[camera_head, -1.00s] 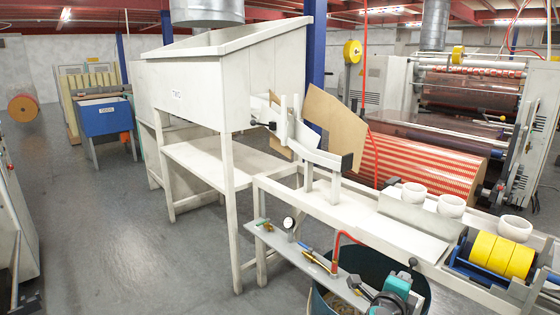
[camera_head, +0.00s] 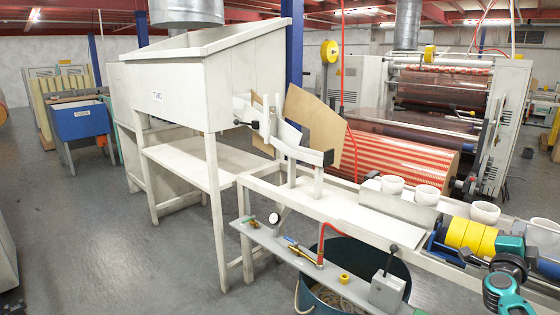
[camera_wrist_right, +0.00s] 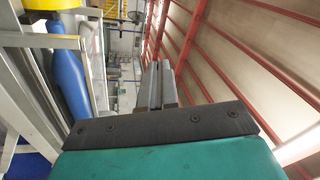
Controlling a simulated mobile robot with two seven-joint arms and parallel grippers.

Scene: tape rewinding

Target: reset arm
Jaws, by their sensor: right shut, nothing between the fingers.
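My right arm, teal and black, comes in at the lower right of the head view, in front of the rail bench's right end. Its teal hand (camera_head: 510,244) is beside the yellow tape rolls, and I cannot tell from this view whether they touch. In the right wrist view, my right gripper (camera_wrist_right: 160,68) has its two grey fingers together with nothing between them. My left gripper is not in view.
Yellow rolls (camera_head: 466,236) sit on a blue core at the bench's right. White cups (camera_head: 427,197) stand behind. A lever box (camera_head: 388,290) and gauge (camera_head: 274,218) are on the front shelf, above a dark bin (camera_head: 350,305). The grey floor (camera_head: 150,260) at left is clear.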

